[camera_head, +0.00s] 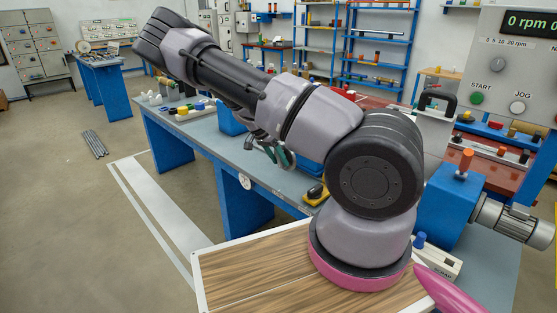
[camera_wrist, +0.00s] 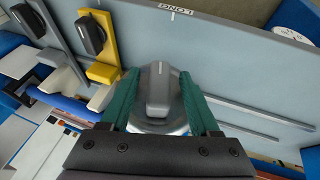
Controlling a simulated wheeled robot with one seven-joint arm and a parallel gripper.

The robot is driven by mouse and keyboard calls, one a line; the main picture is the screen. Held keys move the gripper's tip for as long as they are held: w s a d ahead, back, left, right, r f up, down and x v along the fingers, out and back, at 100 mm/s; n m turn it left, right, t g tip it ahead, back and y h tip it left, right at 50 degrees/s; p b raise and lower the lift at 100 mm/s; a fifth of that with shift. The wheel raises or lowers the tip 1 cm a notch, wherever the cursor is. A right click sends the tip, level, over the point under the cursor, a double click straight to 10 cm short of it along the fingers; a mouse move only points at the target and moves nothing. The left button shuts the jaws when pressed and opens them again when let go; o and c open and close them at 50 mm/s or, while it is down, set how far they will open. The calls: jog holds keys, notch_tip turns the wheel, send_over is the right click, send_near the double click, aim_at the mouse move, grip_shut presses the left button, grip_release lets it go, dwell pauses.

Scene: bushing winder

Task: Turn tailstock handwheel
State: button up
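In the wrist view, a round silver disc with a raised dark grey grip bar (camera_wrist: 158,88) lies between my gripper's green fingers; it looks like the handwheel. My gripper (camera_wrist: 160,95) is open, one finger on each side of the bar, with gaps showing beside the bar. Whether the fingers touch the disc's rim is unclear. In the head view, my gripper (camera_head: 277,155) hangs below my arm at the grey bench. The handwheel is hidden there behind my arm.
A yellow clamp-like block (camera_wrist: 103,45) with a black knob stands left of my gripper. Thin rods (camera_wrist: 245,115) run along the right. A white round dial (camera_wrist: 297,22) is at upper right. In the head view, a blue motor unit (camera_head: 450,208) and control panel (camera_head: 510,75) stand right.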

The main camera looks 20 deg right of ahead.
jog(key=v, duration=1)
jog(key=shift+r, duration=0.35)
jog(key=shift+a, duration=0.15)
jog(key=s+a+r+n+t+y, duration=0.1)
jog(key=s+r+y, duration=0.2)
jog(key=s+r, duration=0.35)
jog(key=s+a+r+n+t+y, duration=0.1)
jog(key=s+a+r+n+y, duration=0.15)
jog(key=r, duration=0.65)
jog(key=s+a+r+n+t+y, duration=0.1)
jog(key=s+r+y, duration=0.2)
jog(key=s+r, duration=0.35)
jog(key=s+r+n+t+h, duration=0.1)
jog(key=s+r+n+t, duration=0.3)
jog(key=s+r, duration=0.8)
jog(key=shift+s+a+t, duration=0.45)
jog(key=shift+s+t, duration=0.15)
jog(key=shift+s, duration=0.3)
